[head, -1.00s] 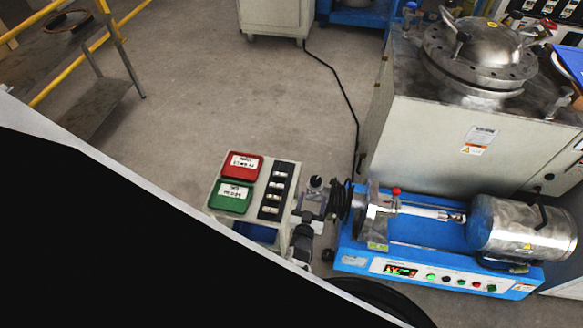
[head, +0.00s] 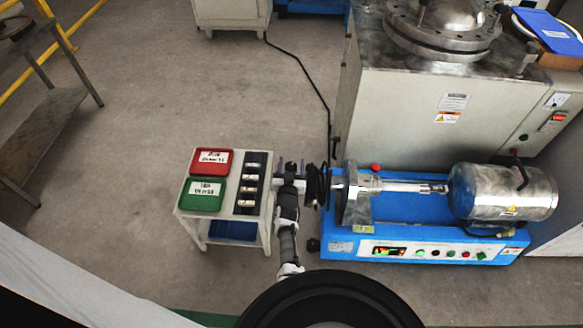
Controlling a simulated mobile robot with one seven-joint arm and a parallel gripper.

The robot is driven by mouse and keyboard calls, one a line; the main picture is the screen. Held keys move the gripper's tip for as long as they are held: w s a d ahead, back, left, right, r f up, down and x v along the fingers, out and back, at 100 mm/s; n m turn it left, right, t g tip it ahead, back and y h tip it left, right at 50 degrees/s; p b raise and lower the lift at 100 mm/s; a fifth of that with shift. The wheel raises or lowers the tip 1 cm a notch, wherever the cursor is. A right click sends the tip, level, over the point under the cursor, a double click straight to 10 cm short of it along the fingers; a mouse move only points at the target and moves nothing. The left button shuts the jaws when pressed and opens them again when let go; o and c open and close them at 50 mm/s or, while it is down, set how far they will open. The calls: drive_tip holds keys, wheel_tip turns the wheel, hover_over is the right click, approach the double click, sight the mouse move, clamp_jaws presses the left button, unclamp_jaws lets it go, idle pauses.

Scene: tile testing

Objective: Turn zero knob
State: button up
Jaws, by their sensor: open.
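The blue testing machine (head: 450,205) stands at the right. A black knob (head: 313,245) sticks out at the machine's lower left end. The labels are too small to read, so I cannot tell which control is the zero knob. My gripper (head: 291,168) is seen from above at the end of my arm, between the white cart and the machine's left end. It is open, and I see nothing held in it. Its fingertips are small and partly unclear.
A white cart (head: 262,232) holds a red tray (head: 212,161), a green tray (head: 203,195) and a black rack (head: 251,183). A grey cabinet (head: 400,110) stands behind.

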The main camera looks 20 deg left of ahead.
drive_tip(key=shift+w+a, duration=0.1)
drive_tip(key=shift+w, duration=0.25)
drive_tip(key=shift+c, duration=0.3)
drive_tip(key=c, duration=0.9)
drive_tip(key=shift+a+r+m+h+p, duration=0.1)
drive_tip(key=shift+r+m+h+p, duration=0.35)
drive_tip(key=shift+h+p, duration=0.35)
drive_tip(key=shift+f+m+h+p, duration=0.1)
drive_tip(key=shift+m+h+p, duration=0.25)
drive_tip(key=shift+h+p, duration=0.05)
drive_tip(key=shift+d+f+m+h, duration=0.15)
drive_tip(key=shift+d+m+h, duration=0.1)
drive_tip(key=shift+m+h, duration=0.65)
drive_tip(key=shift+d+f+m+h, duration=0.15)
drive_tip(key=shift+m+h, duration=0.35)
drive_tip(key=shift+h, duration=0.8)
drive_tip(key=o, duration=1)
drive_tip(key=shift+c, duration=0.2)
